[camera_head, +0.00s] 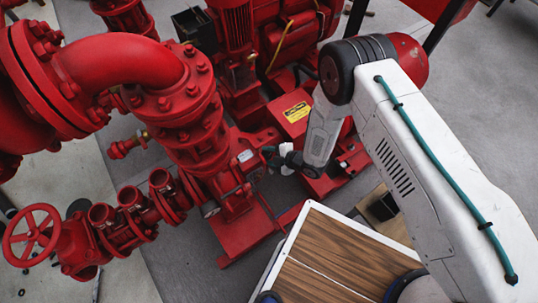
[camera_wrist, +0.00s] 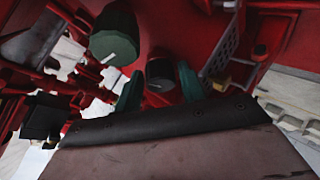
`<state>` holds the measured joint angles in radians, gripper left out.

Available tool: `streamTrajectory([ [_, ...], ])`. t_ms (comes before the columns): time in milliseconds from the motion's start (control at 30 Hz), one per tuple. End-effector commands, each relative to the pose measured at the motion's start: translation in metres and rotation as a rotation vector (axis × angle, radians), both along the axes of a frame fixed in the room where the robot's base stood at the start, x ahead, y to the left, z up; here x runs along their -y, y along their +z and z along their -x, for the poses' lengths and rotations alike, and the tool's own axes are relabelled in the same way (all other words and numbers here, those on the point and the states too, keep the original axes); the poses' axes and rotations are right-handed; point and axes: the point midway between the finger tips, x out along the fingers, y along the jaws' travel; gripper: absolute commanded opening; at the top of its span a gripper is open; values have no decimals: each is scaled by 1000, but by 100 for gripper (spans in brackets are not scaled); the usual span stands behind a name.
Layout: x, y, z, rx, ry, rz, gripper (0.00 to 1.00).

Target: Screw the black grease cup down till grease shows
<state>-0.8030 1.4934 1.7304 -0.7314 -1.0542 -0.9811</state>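In the wrist view a small black cup (camera_wrist: 160,72) with a pale line on it shows between the two green fingertips of my gripper (camera_wrist: 159,82). The fingers stand open on either side of it, with narrow gaps; I cannot tell whether the tips reach around it or stop short. A larger dark green cup (camera_wrist: 114,38) with a white mark is to the upper left. In the head view my gripper (camera_head: 271,155) is beside the red pump body, and the black cup cannot be made out there. No grease is visible.
The red pump casing (camera_head: 235,190) and thick pipework (camera_head: 120,60) crowd the left of my gripper. A red block with a yellow label (camera_head: 297,112) is close behind it. A red handwheel (camera_head: 31,235) is far left. A wood-topped surface (camera_head: 320,260) is in front.

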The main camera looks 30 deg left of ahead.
Motion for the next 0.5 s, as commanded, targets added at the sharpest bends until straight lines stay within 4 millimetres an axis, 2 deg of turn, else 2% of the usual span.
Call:
streamTrajectory([
  [333, 2, 1, 0, 1, 1, 1, 52],
  [500, 19, 12, -1, -2, -3, 1, 52],
])
